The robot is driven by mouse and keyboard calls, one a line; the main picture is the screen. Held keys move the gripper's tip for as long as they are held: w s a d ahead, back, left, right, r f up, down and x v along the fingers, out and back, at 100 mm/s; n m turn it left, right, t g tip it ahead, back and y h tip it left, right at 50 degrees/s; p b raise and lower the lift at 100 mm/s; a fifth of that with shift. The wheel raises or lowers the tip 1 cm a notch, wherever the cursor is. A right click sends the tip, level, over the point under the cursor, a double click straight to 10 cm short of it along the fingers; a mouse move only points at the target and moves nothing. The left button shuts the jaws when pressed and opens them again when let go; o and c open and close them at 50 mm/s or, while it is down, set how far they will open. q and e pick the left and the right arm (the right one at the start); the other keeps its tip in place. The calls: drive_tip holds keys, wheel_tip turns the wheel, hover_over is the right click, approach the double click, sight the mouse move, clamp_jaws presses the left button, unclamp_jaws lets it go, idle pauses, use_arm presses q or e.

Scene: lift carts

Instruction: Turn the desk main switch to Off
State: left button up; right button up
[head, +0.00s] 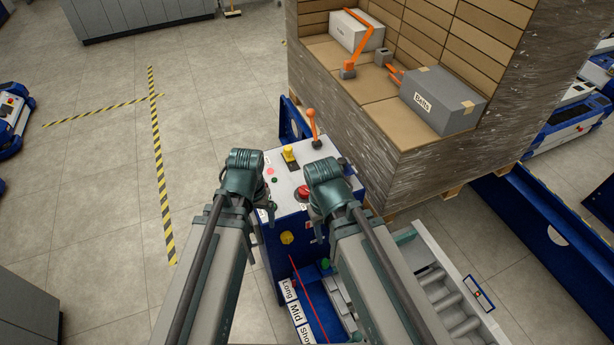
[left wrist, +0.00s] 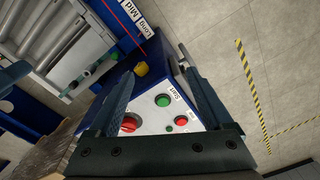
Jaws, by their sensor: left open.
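The blue control desk with a white top (head: 285,180) stands in the middle of the head view. A yellow round knob (head: 287,238) is on its front face and also shows in the left wrist view (left wrist: 142,69). I cannot read a main switch label or the knob's setting. My left gripper (left wrist: 157,62) is open and empty. In the wrist view its fingers frame the desk top's corner, with the yellow knob beyond, between the tips. I cannot tell whether they touch the desk.
The desk top carries a red knob (head: 303,192), a green button (left wrist: 162,100), a yellow-and-black control (head: 289,154) and an orange lever (head: 312,125). A wrapped pallet load (head: 400,165) stands close behind right; rollers (head: 455,300) lie at lower right. The left floor is open.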

use_arm(q)
drive_tip(key=w+a+r+m+p, duration=0.1)
drive_tip(key=w+r+p, duration=0.1)
drive_tip(key=w+r, duration=0.25)
drive_tip(key=m, duration=1.2)
hover_over(306, 189)
wheel_tip(306, 189, down, 15)
drive_tip(key=b, duration=1.3)
drive_tip(key=shift+r, duration=0.2)
use_arm(e)
wheel_tip(306, 189, down, 10)
use_arm(q)
clamp_jaws()
